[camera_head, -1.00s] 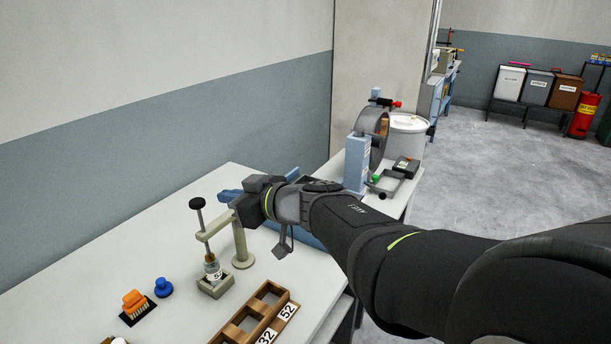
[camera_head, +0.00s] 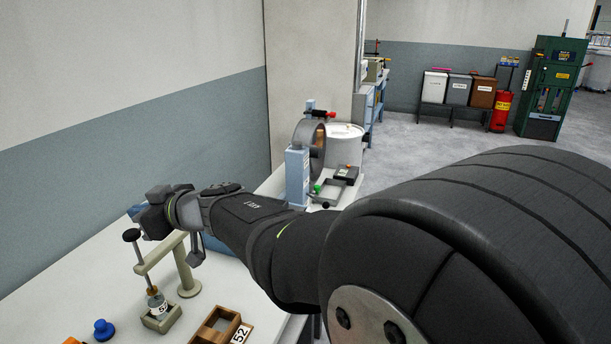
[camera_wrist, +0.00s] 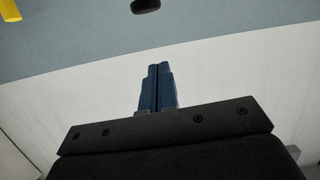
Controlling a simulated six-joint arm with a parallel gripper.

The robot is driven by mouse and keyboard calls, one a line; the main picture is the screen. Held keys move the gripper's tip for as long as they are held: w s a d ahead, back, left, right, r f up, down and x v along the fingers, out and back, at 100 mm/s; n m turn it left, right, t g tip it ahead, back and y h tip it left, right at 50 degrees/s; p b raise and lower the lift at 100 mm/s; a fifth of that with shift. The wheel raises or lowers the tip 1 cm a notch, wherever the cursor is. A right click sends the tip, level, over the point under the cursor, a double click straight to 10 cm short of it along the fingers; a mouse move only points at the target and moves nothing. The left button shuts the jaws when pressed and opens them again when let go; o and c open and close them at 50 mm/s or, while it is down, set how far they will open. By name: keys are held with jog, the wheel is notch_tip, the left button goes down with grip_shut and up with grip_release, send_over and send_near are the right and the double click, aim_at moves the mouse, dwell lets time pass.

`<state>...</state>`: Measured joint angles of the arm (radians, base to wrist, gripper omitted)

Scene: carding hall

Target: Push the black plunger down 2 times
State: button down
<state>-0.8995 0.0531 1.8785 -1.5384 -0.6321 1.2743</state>
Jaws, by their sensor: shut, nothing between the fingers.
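The plunger's black knob (camera_head: 131,235) tops a slim rod, which runs down through the arm of a beige stand (camera_head: 187,287). The rod leads to a small labelled bottle (camera_head: 157,303) in a square holder (camera_head: 162,321). The knob is raised well above the stand's arm. My gripper (camera_head: 136,210) appears just above and behind the knob in the head view, with a gap between them. Its blue fingers are shut and empty, also in the wrist view (camera_wrist: 157,88). A dark rounded piece at the wrist view's top edge may be the knob; I cannot tell.
A blue knobbed item (camera_head: 104,330) and an orange item (camera_head: 72,341) lie at the front left. A wooden compartment tray (camera_head: 216,328) is right of the bottle holder. A blue-framed drum device (camera_head: 298,175) and a white tub (camera_head: 344,145) stand farther back.

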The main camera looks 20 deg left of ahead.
jog(key=a+f, duration=0.4)
jog(key=f, duration=0.1)
jog(key=shift+w+f, duration=0.1)
jog(key=shift+f, duration=0.05)
dwell(0.3)
notch_tip(320, 180, down, 8)
jog(key=shift+r, duration=0.2)
